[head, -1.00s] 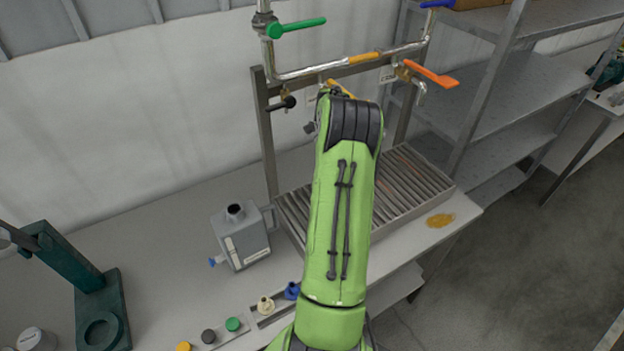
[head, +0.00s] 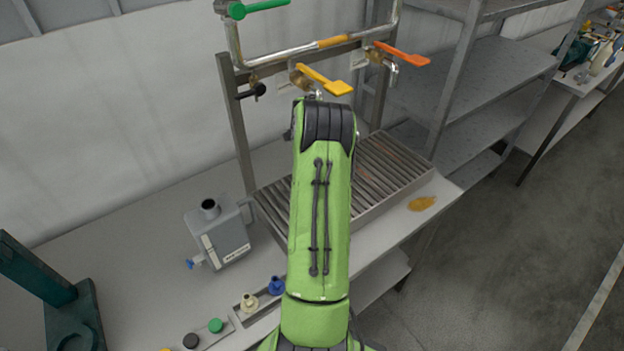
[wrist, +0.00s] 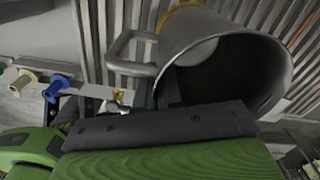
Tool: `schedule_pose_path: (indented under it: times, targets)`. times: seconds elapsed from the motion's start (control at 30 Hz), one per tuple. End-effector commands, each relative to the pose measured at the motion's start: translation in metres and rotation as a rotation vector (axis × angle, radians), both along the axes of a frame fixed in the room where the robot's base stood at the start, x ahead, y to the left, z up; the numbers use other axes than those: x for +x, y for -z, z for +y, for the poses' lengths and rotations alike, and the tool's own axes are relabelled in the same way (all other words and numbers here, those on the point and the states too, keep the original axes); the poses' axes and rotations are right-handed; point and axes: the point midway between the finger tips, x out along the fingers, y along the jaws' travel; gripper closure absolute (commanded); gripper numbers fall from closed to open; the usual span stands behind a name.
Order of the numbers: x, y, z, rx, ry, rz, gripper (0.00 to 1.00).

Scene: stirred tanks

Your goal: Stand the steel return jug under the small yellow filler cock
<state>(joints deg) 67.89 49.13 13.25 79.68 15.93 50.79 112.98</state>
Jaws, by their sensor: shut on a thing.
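The steel jug (wrist: 195,40) fills the upper right of the wrist view, its dark open mouth facing the camera and its loop handle (wrist: 120,48) out to the left. A yellow band shows at its far end. My gripper (wrist: 168,88) is shut on the jug near its rim; the exact contact is partly hidden. In the head view my green arm hides both gripper and jug. The yellow filler cock (head: 325,80) sticks out from the pipe frame, just above my arm's top. The slatted drain grate (head: 390,170) lies below it.
An orange-handled cock (head: 402,54) is to the right and a black one (head: 252,91) to the left. A grey can (head: 218,235) stands left of the grate. Blue and cream fittings (head: 262,293) sit at the bench front. An amber spill (head: 422,203) lies right of the grate.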

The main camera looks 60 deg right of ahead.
Motion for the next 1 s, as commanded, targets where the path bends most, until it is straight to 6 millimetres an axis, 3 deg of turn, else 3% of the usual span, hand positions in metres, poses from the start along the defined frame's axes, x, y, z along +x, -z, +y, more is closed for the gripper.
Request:
schedule_pose_path:
  times: [0.7, 0.9, 1.0]
  targets:
    - [0.0, 0.011, 0.0, 0.0, -0.001, -0.001, 1.0]
    - [0.0, 0.01, 0.0, 0.0, -0.001, -0.001, 0.66]
    - [0.0, 0.01, 0.0, 0.0, -0.001, 0.0, 0.64]
